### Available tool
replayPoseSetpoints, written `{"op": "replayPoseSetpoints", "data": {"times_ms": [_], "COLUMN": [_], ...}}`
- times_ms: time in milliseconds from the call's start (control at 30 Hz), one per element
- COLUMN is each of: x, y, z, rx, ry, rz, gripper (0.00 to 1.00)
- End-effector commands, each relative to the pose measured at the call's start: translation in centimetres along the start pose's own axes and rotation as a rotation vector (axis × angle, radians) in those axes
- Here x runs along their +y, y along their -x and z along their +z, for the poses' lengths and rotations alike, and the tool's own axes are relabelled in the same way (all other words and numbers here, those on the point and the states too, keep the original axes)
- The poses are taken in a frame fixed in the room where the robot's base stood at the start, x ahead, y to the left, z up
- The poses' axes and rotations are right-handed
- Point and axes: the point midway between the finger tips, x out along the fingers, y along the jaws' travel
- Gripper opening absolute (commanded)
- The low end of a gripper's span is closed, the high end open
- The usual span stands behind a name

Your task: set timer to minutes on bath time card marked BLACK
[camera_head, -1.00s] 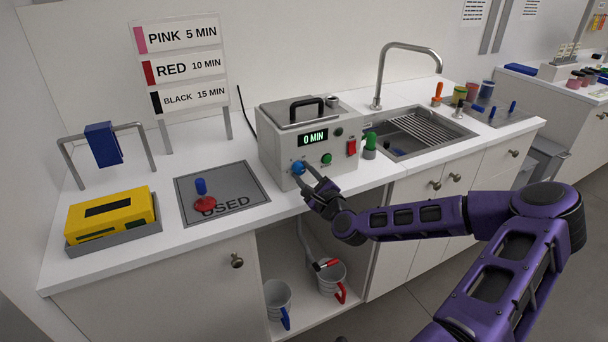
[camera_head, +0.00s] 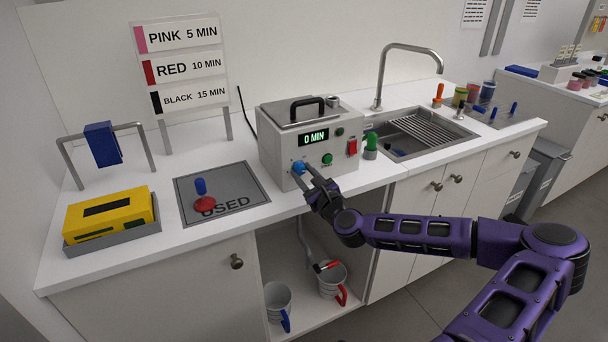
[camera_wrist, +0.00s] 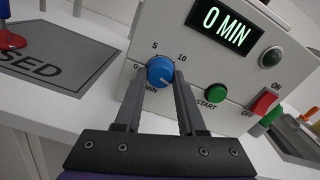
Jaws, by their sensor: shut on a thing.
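The timer's blue knob (camera_head: 299,167) is on the front of the grey bath unit (camera_head: 279,150). It also shows in the wrist view (camera_wrist: 160,71), with 0, 5 and 10 marked around it; any mark at its right is hidden by a finger. My gripper (camera_head: 308,174) is shut on the knob, one finger on each side. The lit display (camera_head: 313,137) reads 0 MIN, and it reads the same in the wrist view (camera_wrist: 228,25). The BLACK card (camera_head: 195,96) is lowest on the stand and says 15 MIN.
A green START button (camera_wrist: 216,93) and a red switch (camera_wrist: 264,102) sit right of the knob. A green-handled tool (camera_head: 371,141) stands by the sink (camera_head: 420,135). At left are the USED mat (camera_head: 240,183) and a yellow box (camera_head: 110,214). Mugs stand on the shelf below.

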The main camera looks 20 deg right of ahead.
Motion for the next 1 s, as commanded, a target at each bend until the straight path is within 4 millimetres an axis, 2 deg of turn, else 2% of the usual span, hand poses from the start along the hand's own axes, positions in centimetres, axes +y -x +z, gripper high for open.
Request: {"op": "replayPoseSetpoints", "data": {"times_ms": [167, 200, 367, 633, 767, 867, 1000], "x": [0.0, 0.0, 0.0, 0.0, -0.1, -0.1, -0.1], "y": [0.0, 0.0, 0.0, 0.0, 0.7, 2.2, 5.2], "z": [0.1, 0.1, 0.1, 0.0, 0.0, -0.1, -0.1], "rx": [-0.002, -0.002, -0.002, -0.001, 0.000, 0.001, 0.001], "ry": [0.001, 0.001, 0.001, 0.001, 0.001, -0.001, 0.000], "rz": [0.000, 0.000, 0.000, 0.000, -0.001, -0.001, -0.003], "gripper": [0.00, 0.41, 0.69, 0.69, 0.69, 0.69, 0.69]}}
